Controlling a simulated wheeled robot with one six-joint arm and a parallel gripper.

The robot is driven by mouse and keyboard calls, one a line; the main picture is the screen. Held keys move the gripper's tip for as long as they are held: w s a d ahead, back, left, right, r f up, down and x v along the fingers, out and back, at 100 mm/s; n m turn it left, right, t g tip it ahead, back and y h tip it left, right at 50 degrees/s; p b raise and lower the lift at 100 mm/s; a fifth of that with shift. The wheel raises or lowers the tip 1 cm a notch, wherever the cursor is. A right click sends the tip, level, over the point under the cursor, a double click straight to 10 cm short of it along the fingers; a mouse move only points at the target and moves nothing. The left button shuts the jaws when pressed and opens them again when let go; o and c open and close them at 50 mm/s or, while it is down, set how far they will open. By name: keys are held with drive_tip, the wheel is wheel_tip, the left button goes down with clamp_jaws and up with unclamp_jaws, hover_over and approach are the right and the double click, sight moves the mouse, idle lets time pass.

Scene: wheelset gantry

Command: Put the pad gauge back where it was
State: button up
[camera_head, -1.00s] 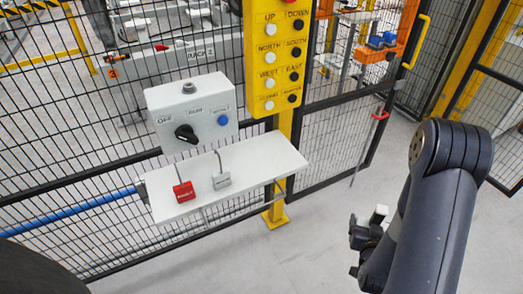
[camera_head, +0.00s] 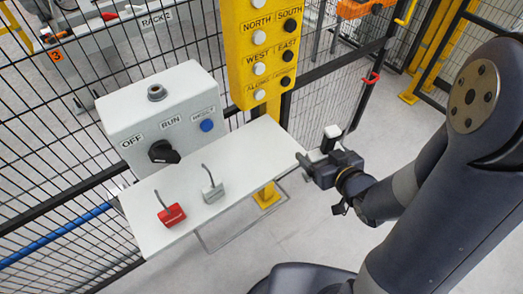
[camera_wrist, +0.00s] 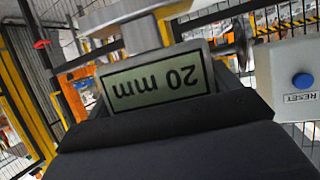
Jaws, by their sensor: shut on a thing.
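The pad gauge (camera_wrist: 156,83) fills the middle of the wrist view, a light metal plate with a framed label reading "20 mm" upside down. A grey metal part rises above the label. My gripper (camera_head: 308,166) is shut on it; the dark jaws cover its lower part in the wrist view. In the head view my gripper is just off the right end of the white shelf (camera_head: 160,236), and the gauge is too small to make out clearly. A red tag with a wire hook (camera_head: 172,215) and a grey tag with a wire hook (camera_head: 212,193) lie on the shelf.
A grey control box (camera_head: 165,118) with a black knob and blue button stands behind the shelf. A yellow push-button panel (camera_head: 260,50) hangs on the post. Black mesh fence runs behind. The shelf's right part is bare.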

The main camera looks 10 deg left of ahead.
drive_tip(key=s+a+r+n+g+y, duration=0.2)
drive_tip(key=s+a+n+y, duration=0.1)
drive_tip(key=s, duration=0.3)
drive_tip(key=w+a+p, duration=0.1)
drive_tip(key=w+a, duration=1.1)
drive_tip(key=a, duration=0.2)
drive_tip(key=shift+w+a+f, duration=0.15)
drive_tip(key=shift+f, duration=1.45)
drive_tip(key=shift+w+a+f, duration=0.15)
drive_tip(key=shift+f, duration=1.4)
drive_tip(key=shift+w+a+f, duration=0.15)
drive_tip(key=shift+f, duration=0.05)
